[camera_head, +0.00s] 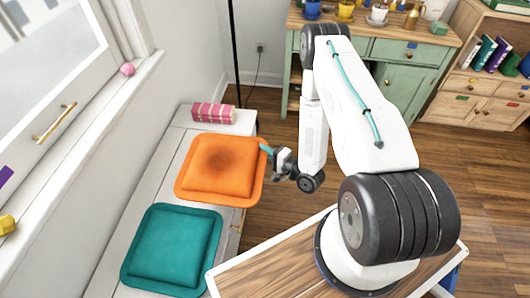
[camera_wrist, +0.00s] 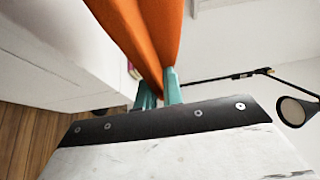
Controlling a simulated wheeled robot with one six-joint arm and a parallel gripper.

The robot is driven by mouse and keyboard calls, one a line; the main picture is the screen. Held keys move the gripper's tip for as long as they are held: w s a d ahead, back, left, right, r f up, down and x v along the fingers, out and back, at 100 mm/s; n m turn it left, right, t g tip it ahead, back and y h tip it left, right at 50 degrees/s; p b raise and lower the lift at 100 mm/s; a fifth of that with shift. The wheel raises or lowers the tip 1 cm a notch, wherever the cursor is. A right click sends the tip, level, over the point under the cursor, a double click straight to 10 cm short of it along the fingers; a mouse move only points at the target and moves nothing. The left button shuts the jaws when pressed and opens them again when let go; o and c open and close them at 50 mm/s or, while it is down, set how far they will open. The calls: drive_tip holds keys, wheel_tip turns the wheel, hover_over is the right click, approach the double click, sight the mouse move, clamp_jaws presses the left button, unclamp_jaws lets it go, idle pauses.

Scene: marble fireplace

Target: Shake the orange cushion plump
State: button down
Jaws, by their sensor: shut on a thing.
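The orange cushion (camera_head: 219,166) is square with a flat border and a darker patch in its middle. In the head view it appears above or on the white bench, behind the teal cushion; I cannot tell whether it touches the bench. My gripper (camera_head: 266,149) is at its right edge. In the wrist view the orange cushion (camera_wrist: 150,35) extends from between the teal fingertips of my gripper (camera_wrist: 160,90), which are shut on its edge. The exact grip is partly hidden.
A teal cushion (camera_head: 172,250) lies on the white bench (camera_head: 113,237), near the orange one. A pink striped box-like item (camera_head: 213,113) stands at the bench's far end. A green cabinet (camera_head: 405,93) with pots stands at the back. Open wooden floor (camera_head: 440,150) lies right.

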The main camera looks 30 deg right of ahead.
wheel_tip(320, 180, up, 6)
drive_tip(key=shift+f, duration=0.1)
wheel_tip(320, 180, down, 7)
drive_tip(key=shift+r, duration=3.55)
wheel_tip(320, 180, down, 7)
